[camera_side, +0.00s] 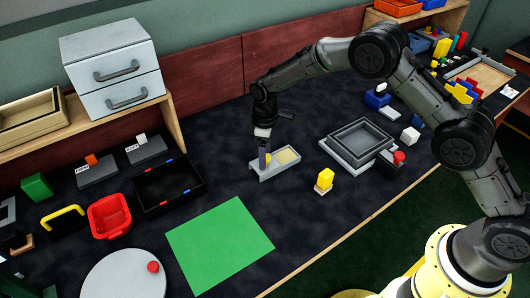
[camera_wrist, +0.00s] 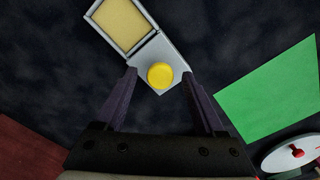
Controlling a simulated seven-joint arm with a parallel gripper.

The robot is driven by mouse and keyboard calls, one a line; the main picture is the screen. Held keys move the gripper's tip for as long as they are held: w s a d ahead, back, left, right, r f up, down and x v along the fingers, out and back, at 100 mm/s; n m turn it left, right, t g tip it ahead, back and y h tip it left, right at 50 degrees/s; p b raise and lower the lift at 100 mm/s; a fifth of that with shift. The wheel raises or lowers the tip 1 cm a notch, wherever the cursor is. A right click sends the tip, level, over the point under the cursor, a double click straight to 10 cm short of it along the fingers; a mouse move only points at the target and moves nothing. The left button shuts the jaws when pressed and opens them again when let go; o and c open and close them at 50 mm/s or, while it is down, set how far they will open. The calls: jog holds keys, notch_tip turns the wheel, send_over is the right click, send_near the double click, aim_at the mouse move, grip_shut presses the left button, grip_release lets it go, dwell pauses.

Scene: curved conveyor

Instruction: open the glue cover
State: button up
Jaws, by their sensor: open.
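A small grey holder (camera_side: 268,176) with a recessed yellow pad (camera_side: 287,156) sits on the dark table mid-picture in the side view. In the wrist view, its grey frame (camera_wrist: 150,52) shows at the top, with the tan-yellow pad (camera_wrist: 122,24) at one end and a round yellow knob (camera_wrist: 160,75) at the other. Which part is the glue cover I cannot tell for sure. My gripper (camera_side: 264,163) points down at the knob end. In the wrist view, my gripper (camera_wrist: 159,74) is open, its fingers on either side of the knob. Whether they touch the holder is unclear.
A green mat (camera_side: 220,245) lies in front, and a yellow block on a pale base (camera_side: 324,181) stands to the right. A black tray (camera_side: 168,187) and red bin (camera_side: 110,216) are left. Stacked grey trays (camera_side: 358,141) stand right. Dark table behind the holder is clear.

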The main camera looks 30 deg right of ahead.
notch_tip(320, 180, up, 14)
dwell(0.6)
